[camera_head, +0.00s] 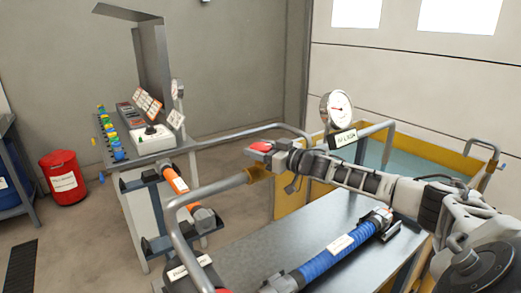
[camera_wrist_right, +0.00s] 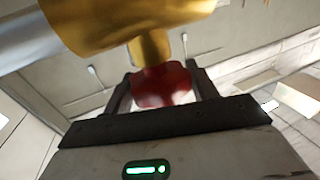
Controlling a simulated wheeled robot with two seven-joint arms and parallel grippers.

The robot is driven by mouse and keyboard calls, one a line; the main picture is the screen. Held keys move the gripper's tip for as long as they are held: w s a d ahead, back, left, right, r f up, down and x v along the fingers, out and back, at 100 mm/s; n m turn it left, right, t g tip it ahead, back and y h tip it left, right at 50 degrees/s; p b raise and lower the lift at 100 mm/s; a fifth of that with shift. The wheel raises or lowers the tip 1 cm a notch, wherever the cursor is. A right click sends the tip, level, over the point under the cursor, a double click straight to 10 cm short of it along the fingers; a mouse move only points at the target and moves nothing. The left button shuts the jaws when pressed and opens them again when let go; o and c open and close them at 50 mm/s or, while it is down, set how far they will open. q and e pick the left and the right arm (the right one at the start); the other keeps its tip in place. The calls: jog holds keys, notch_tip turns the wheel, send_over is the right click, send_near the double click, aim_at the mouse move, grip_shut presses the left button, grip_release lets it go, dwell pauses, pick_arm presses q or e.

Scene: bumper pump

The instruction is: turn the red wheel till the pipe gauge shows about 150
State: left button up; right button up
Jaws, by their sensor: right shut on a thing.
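The red wheel (camera_head: 260,146) sits on a brass valve (camera_head: 257,174) on the grey pipe. My right gripper (camera_head: 272,148) reaches it from the right and is shut on it. In the right wrist view the red wheel (camera_wrist_right: 165,86) lies between the two dark fingers (camera_wrist_right: 162,92), below the brass body (camera_wrist_right: 120,22); its far side is hidden. The round white pipe gauge (camera_head: 338,108) with a red needle stands above a black-and-white label at the right; its numbers are too small to read. My left gripper is not in view.
A grey bench (camera_head: 262,248) holds a blue hose (camera_head: 335,257) below my right arm. A yellow-rimmed tank (camera_head: 430,150) stands behind the arm. A control desk (camera_head: 152,140), an orange hose part (camera_head: 175,180) and a red bin (camera_head: 64,180) are at the left.

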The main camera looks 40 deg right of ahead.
jog(key=shift+d+r+n+g+y+b, duration=0.15)
jog(key=shift+n+y, duration=0.25)
jog(key=shift+y, duration=0.2)
jog(key=shift+d+f+n+g+y+b, duration=0.15)
jog(key=shift+n+y, duration=0.25)
jog(key=shift+y, duration=0.2)
jog(key=shift+a+f+n+g+y+b, duration=0.15)
jog(key=shift+n+g+y+b, duration=0.25)
jog(key=shift+n+y+b, duration=0.5)
jog(key=n+g+y+b, duration=0.1)
jog(key=y+b, duration=0.1)
jog(key=y, duration=0.1)
jog(key=shift+n+g, duration=0.3)
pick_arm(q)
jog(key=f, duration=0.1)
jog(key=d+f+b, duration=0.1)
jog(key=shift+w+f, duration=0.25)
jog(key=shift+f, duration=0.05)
pick_arm(e)
jog(key=shift+a, duration=0.1)
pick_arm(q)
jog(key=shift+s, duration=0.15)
pick_arm(e)
jog(key=shift+r+n+g+y, duration=0.2)
jog(key=shift+n+g+y, duration=0.1)
jog(key=shift+y, duration=0.1)
jog(key=o, duration=1)
